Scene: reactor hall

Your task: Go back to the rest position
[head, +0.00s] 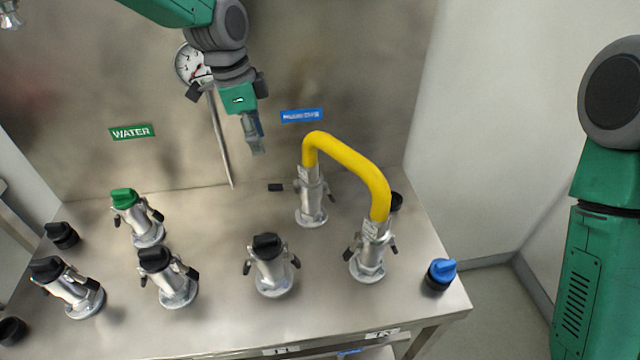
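My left gripper (257,150) hangs from my green and grey arm at the top centre, pointing down in front of the metal back panel. It is seen edge-on, so I cannot tell whether its fingers are open or shut. No object shows in it. It is apart from the yellow hose (345,158), which stands to its right and arches between two metal couplings, a rear one (311,203) and a front one (369,260). My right arm stands at the right edge; its gripper is out of view.
Capped couplings stand on the steel table (225,320): one green-capped (146,228), several black-capped, including one at centre (271,272). A blue cap (440,272) sits at the right edge. A gauge (190,64) with a thin pipe is behind my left arm.

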